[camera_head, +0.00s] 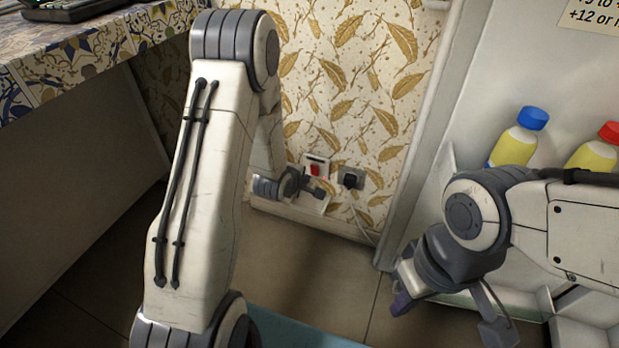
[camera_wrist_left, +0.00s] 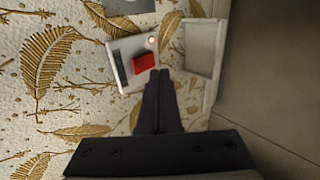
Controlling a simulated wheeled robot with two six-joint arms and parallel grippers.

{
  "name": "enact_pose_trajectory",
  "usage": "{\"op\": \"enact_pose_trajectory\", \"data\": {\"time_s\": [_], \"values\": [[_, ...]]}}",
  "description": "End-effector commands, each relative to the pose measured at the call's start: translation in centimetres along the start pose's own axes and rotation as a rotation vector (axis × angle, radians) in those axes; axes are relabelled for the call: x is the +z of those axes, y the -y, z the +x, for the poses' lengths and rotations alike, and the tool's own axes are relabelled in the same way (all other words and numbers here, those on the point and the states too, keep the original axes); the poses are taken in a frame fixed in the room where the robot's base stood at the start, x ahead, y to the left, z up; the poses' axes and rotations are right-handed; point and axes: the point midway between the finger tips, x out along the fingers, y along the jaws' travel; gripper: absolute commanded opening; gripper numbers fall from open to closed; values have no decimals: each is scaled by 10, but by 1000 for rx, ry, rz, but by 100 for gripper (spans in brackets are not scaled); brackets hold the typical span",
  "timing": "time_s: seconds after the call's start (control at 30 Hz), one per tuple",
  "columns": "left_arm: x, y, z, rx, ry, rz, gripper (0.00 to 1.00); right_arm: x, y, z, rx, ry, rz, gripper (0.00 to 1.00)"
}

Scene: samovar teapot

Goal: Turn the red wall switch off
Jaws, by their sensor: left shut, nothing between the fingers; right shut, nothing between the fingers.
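The red wall switch (camera_head: 316,170) is a small red rocker on a white plate, low on the patterned wall. In the left wrist view the red rocker (camera_wrist_left: 142,62) sits on the white plate beside a dark strip, with a small light spot near one corner. My left gripper (camera_head: 308,182) is shut and empty, just below the switch and partly behind my arm. In the left wrist view its fingertips (camera_wrist_left: 159,72) are right beside the red rocker; I cannot tell whether they touch. My right gripper (camera_head: 401,301) is shut and empty, low on the right, away from the switch.
A grey socket with a black plug (camera_head: 351,178) and white cable is right of the switch. Bottles with blue (camera_head: 517,140) and red caps (camera_head: 596,156) stand on the right. A tiled counter (camera_head: 85,62) is at the left.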

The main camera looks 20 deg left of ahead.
Motion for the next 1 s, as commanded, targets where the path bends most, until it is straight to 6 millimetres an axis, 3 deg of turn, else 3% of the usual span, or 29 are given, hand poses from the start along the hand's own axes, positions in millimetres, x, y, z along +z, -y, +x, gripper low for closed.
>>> {"op": "enact_pose_trajectory", "data": {"time_s": [0.2, 0.63, 0.87, 1.0], "values": [[0, -23, 18, 8, 0, 2, 0, 1, -1, 15, 0, 0, 0, 0], [0, -28, 20, 4, 0, 1, 0, 1, -1, 16, 0, 0, 0, 0], [0, -37, 17, -33, 0, 1, 0, 0, 1, -9, 0, 0, 0, 0], [0, -31, 22, -39, 0, 1, 0, 0, 0, -3, 0, 0, 0, 0]]}}
